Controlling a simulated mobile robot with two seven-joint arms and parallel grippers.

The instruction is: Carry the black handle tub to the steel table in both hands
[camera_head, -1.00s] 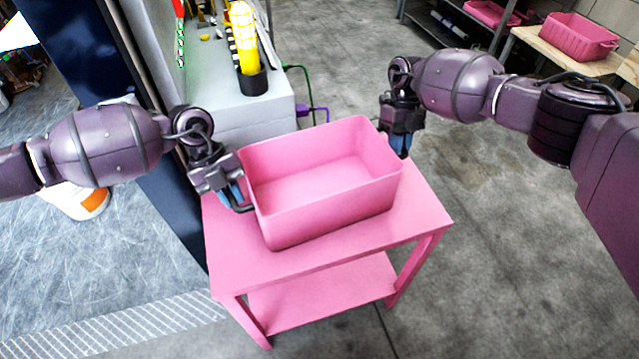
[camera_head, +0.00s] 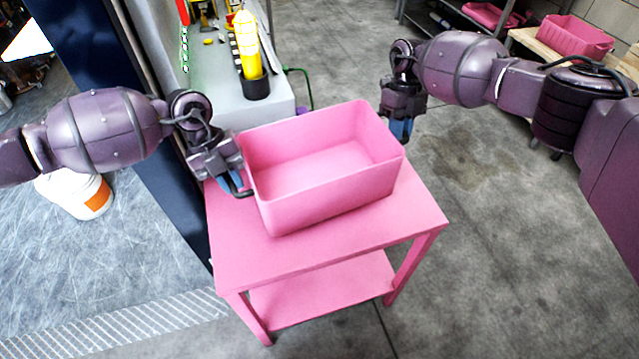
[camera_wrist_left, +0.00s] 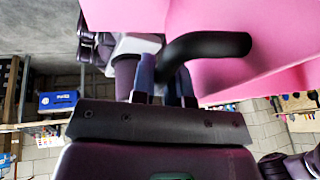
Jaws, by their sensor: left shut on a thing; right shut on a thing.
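The tub (camera_head: 330,200) is a pink, open, empty box in the head view, with a black handle (camera_wrist_left: 215,45) seen in the left wrist view. It is over the pink two-tier table (camera_head: 330,250) and appears slightly above its top. My left gripper (camera_head: 233,183) is shut on the handle at the tub's left end; its blue fingers also show in the left wrist view (camera_wrist_left: 164,80). My right gripper (camera_head: 402,130) is shut at the tub's right end; the handle there is hidden. No table with a bare steel look is in clear view.
A white bucket (camera_head: 80,192) is on the left floor. Another pink tub (camera_head: 575,38) sits on a wooden bench at back right. Floor at right is clear.

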